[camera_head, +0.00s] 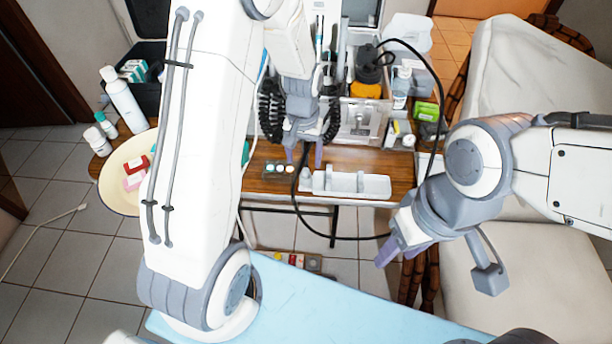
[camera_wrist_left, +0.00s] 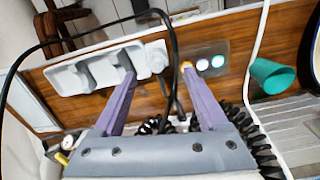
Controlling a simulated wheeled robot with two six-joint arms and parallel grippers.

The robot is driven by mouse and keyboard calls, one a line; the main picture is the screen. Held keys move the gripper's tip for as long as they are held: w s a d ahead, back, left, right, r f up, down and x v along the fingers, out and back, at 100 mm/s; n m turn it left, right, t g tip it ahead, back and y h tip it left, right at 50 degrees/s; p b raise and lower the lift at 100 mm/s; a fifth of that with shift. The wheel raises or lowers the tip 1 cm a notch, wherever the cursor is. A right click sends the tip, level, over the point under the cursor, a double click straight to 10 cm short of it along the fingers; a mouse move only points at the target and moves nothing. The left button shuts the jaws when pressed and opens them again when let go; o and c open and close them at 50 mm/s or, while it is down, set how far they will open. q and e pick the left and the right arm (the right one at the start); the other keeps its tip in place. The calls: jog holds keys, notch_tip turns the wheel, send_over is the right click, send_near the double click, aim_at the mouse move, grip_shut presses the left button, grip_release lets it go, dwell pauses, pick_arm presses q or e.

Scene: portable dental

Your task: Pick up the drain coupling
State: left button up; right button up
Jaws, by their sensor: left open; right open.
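A small pale cylindrical piece (camera_wrist_left: 157,59), which may be the drain coupling, sits at the end of a white holder (camera_wrist_left: 75,80) on the wooden shelf. It also shows in the head view (camera_head: 306,174); I cannot be sure what it is. My left gripper (camera_head: 304,153) is open above the shelf, with the pale piece beyond the gap between its fingers in the left wrist view (camera_wrist_left: 158,74). Its jaws look empty apart from a black cable (camera_wrist_left: 174,60) passing across the gap. My right gripper (camera_head: 400,252) is open and empty, low at the right of the shelf.
A small dark tray (camera_head: 266,174) with several round pots lies left of the holder. The black cable loops below the shelf front (camera_head: 340,238). A clear box (camera_head: 358,122) stands behind; a light blue surface (camera_head: 300,305) lies in front.

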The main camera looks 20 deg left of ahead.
aim_at(306, 170)
pick_arm(q)
jog(key=f, duration=0.5)
jog(key=shift+d+f, duration=0.25)
jog(key=shift+f, duration=0.1)
jog(key=shift+w, duration=0.1)
jog(key=shift+c, duration=0.3)
grip_shut()
jog(key=shift+r, duration=0.1)
